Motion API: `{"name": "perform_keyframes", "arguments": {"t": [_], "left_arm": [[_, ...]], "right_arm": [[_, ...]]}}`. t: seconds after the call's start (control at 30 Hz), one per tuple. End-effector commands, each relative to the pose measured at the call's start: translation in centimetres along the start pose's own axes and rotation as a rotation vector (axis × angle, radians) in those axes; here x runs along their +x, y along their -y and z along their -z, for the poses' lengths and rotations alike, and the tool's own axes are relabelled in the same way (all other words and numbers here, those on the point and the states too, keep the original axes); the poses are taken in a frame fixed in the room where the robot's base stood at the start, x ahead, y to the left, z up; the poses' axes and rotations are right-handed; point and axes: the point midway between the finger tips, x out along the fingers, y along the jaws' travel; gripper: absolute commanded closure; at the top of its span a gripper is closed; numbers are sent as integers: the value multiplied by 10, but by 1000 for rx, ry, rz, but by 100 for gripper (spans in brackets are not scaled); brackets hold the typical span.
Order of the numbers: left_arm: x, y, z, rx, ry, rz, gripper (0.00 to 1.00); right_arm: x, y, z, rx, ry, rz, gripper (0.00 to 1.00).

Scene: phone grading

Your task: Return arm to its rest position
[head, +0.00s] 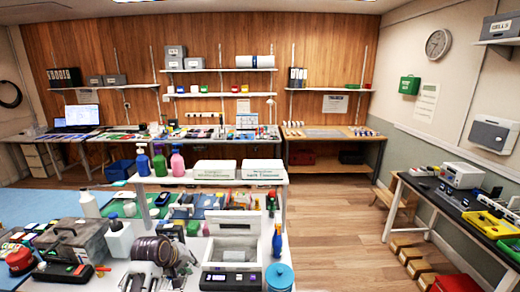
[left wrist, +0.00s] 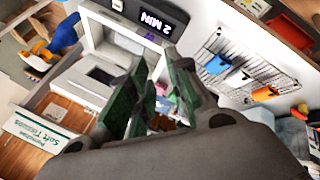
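My left gripper (left wrist: 160,85) shows in the left wrist view with its two green-padded fingers apart. A gap shows between them and I see nothing held in it. In the head view the dark rounded links of my left arm (head: 155,251) stand over the front white table, left of a white box-shaped device. Where its fingertips are in the head view is hard to make out. My right arm and right gripper do not show in either view.
The front table holds a white device (head: 232,252), a blue-lidded tub (head: 279,277), a grey case (head: 75,238) and a white bottle (head: 89,204). A shelf behind carries tissue boxes (head: 263,169). A dark side table (head: 450,205) stands right. Open wooden floor (head: 340,235) lies between.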

Motion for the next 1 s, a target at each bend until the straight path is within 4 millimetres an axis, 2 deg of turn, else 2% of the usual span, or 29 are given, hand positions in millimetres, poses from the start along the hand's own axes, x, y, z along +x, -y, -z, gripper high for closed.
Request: {"name": "perform_keyframes", "arguments": {"t": [0.1, 0.47, 1.0], "left_arm": [[0, 20, -22, 76, 8, 32, 81], [-10, 71, -85, 310, 45, 109, 81], [-49, 133, -173, 655, 135, 187, 81]], "right_arm": [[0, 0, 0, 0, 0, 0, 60], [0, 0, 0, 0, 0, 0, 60], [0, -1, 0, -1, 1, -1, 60]]}}
